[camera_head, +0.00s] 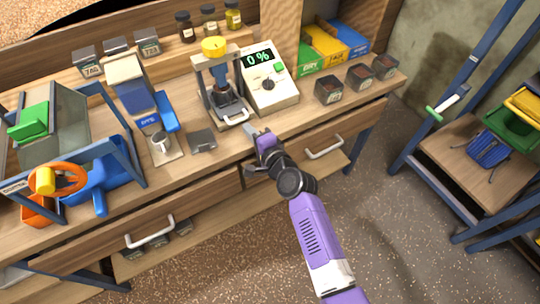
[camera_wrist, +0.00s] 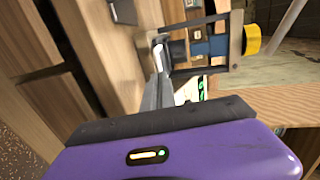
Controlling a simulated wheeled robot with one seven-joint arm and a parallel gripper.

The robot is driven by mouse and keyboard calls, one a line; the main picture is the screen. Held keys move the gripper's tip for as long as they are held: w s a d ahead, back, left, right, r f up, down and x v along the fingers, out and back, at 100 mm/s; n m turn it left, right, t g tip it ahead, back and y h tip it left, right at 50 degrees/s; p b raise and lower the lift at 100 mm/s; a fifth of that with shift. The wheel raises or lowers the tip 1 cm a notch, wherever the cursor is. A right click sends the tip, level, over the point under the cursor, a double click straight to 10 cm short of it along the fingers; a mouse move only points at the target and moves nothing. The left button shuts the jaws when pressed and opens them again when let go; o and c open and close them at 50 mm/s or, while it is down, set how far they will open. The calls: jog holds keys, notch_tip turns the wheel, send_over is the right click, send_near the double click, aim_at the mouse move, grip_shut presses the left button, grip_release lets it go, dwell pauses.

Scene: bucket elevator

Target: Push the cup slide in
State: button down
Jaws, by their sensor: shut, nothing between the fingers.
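The cup slide (camera_head: 232,110) is a grey tray with a pale loop handle at the foot of a small press-like frame. It sticks out toward the bench's front edge. The frame (camera_head: 200,84) has a yellow knob (camera_head: 213,46) on top and a blue cylinder inside; it also shows in the wrist view (camera_wrist: 236,42). My gripper (camera_head: 252,133) is shut and empty, just in front and a little right of the slide's handle. In the wrist view its fingers (camera_wrist: 160,75) point toward the frame's base and partly hide the slide. I cannot tell whether they touch the handle.
A white meter (camera_head: 268,80) reading "0 %" stands right of the frame. A flat grey plate (camera_head: 201,140) and a metal cup (camera_head: 160,140) lie to the left. Dark sample boxes (camera_head: 328,89) stand to the right. A drawer (camera_head: 325,145) is below my gripper.

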jog(key=v, duration=1)
jog(key=shift+d+p, duration=0.15)
jog(key=shift+p, duration=0.15)
jog(key=shift+s+f, duration=0.1)
